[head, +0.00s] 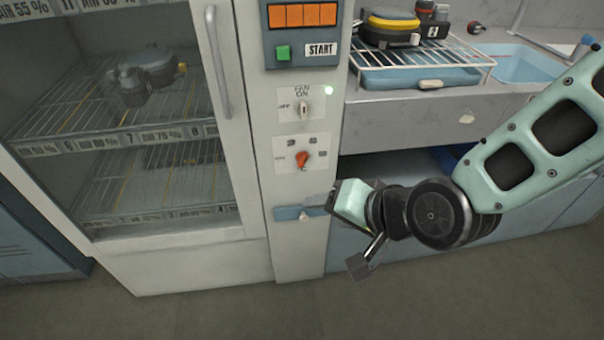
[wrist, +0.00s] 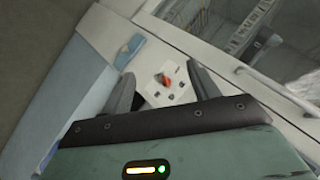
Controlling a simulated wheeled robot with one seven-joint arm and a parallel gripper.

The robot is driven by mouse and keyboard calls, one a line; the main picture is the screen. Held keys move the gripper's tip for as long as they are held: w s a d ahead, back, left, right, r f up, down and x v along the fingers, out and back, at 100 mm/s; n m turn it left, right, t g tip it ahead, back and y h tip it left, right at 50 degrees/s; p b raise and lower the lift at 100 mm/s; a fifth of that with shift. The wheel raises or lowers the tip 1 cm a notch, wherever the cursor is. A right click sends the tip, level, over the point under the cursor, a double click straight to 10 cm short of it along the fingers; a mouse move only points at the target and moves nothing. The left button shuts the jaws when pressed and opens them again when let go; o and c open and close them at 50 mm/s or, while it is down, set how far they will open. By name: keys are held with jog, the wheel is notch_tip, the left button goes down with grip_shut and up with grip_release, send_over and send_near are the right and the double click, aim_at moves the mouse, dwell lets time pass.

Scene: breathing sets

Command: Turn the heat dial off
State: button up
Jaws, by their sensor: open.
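The heat dial (head: 303,160) is a red-orange knob on a white plate, low on the narrow control panel. Its knob sits tilted off upright, and the plate's small labels are mostly unreadable. It also shows in the wrist view as an orange-red knob (wrist: 163,80), between my fingers and beyond them. My gripper (head: 337,232) is open and empty, below and to the right of the dial in the head view, apart from it. In the wrist view both fingers of my gripper (wrist: 160,73) are spread either side of the dial's plate.
A white fan switch (head: 303,108) and a green start button (head: 283,52) sit above the dial. A small blue panel (head: 292,213) is below it. A glass-door cabinet with a long handle (head: 217,62) stands left. A rack (head: 420,55) and sink (head: 530,63) are right.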

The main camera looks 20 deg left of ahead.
jog(key=w+a+f+m+t+y+b, duration=0.2)
jog(key=a+f+m+y, duration=0.15)
jog(key=a, duration=0.25)
jog(key=m+t+h+b, duration=0.3)
jog(key=m+t, duration=0.7)
jog(key=m, duration=0.6)
send_near(302, 162)
jog(key=shift+y, duration=0.25)
jog(key=x, duration=0.9)
jog(key=shift+w+d+f, duration=0.1)
jog(key=shift+w+f, duration=0.05)
jog(key=shift+w, duration=0.05)
jog(key=c, duration=1)
